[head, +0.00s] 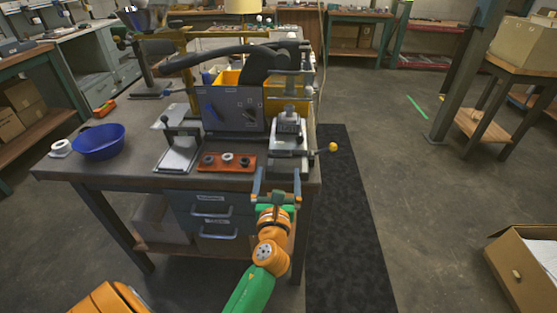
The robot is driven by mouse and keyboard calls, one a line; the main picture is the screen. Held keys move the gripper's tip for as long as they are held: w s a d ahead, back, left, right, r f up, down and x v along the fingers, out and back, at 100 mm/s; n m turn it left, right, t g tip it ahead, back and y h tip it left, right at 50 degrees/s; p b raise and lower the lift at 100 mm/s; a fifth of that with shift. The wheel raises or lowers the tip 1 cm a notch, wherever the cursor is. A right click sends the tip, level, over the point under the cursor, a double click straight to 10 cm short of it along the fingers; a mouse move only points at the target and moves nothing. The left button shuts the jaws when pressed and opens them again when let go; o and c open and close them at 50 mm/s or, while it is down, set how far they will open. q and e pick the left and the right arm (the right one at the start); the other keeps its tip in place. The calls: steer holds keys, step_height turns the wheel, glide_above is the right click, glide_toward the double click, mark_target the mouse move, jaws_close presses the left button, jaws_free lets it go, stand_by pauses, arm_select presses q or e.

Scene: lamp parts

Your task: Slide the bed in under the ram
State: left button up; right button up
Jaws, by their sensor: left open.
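A small press stands at the right front corner of the workbench (60,165). Its pale bed (288,148) lies low, at the front of the press. The ram (289,113) is above and behind it; I cannot tell how far the bed lies under it. My left gripper (276,176) is open and empty, just in front of the bench edge and on the near side of the bed. Its two fingers stand apart and point toward the press. I cannot tell whether they touch anything. My right gripper is not in view.
A lever with a yellow knob (333,147) sticks out right of the press. An orange-brown tray (228,161) with several rings lies left of the bed. A dark upright panel (233,109) stands behind the tray. A blue bowl (98,142) is at left.

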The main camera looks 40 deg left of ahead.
mark_target(279, 152)
arm_select(q)
steer(key=x, duration=0.6)
steer(key=shift+f, duration=0.15)
steer(key=shift+s, duration=0.15)
steer(key=shift+c, duration=0.6)
jaws_close()
steer(key=x, duration=0.4)
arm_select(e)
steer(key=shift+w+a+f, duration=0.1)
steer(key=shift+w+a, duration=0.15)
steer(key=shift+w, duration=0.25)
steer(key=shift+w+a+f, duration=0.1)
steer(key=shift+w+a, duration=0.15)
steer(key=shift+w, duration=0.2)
arm_select(q)
steer(key=shift+o, duration=0.4)
jaws_free()
steer(key=shift+o, duration=0.2)
steer(key=shift+a, duration=0.15)
